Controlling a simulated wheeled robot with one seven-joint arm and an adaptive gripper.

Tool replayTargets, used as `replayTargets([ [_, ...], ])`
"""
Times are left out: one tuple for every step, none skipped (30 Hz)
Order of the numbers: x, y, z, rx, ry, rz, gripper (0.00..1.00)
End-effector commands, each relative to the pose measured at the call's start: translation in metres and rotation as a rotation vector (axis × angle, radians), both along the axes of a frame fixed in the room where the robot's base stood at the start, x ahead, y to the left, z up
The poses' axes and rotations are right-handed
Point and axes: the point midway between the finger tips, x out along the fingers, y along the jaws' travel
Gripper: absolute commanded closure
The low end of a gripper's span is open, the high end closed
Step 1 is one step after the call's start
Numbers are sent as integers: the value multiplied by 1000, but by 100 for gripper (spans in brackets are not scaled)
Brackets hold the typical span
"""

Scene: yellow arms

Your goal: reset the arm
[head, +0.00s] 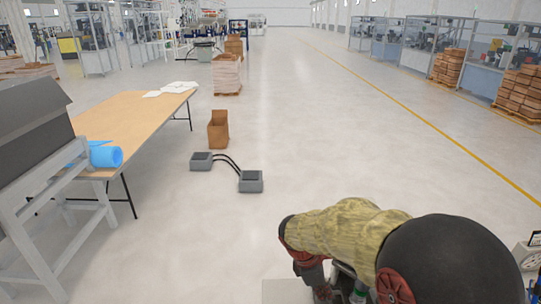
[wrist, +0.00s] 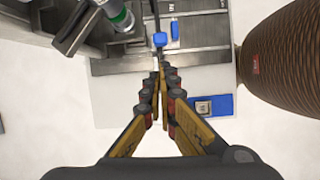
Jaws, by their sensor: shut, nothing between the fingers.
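My gripper (wrist: 159,68) shows in the wrist view with its two yellow and dark fingers drawn together at the tips. It is shut and holds nothing. It points down over a grey metal surface, seemingly part of my own body.
A wooden-topped table (head: 130,122) with a blue roll (head: 106,156) stands at the left. Two grey boxes joined by black cables (head: 251,181) and a brown carton (head: 218,130) sit on the floor. The floor along the middle is clear. Loaded pallets (head: 520,88) stand far right.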

Motion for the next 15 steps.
replayTargets([
  [0,1,0,4,-16,-41,100],
  [-1,2,-1,7,-26,-75,100],
  [-7,3,-5,13,-34,-128,100],
  [-12,5,-9,19,-38,-171,100],
  [-18,6,-11,25,-43,-218,100],
  [-26,8,-13,33,-54,-280,100],
  [-32,10,-12,41,-65,-328,100],
  [-38,11,-10,51,-79,-375,100],
  [-46,13,-8,66,-100,-443,100],
  [-52,14,-7,78,-116,-496,100],
  [-58,14,-6,92,-134,-549,100],
  [-66,15,-4,110,-157,-616,100],
  [-72,16,-3,123,-173,-663,100],
  [-77,16,-2,138,-189,-708,100],
  [-84,16,-1,157,-213,-768,100],
])
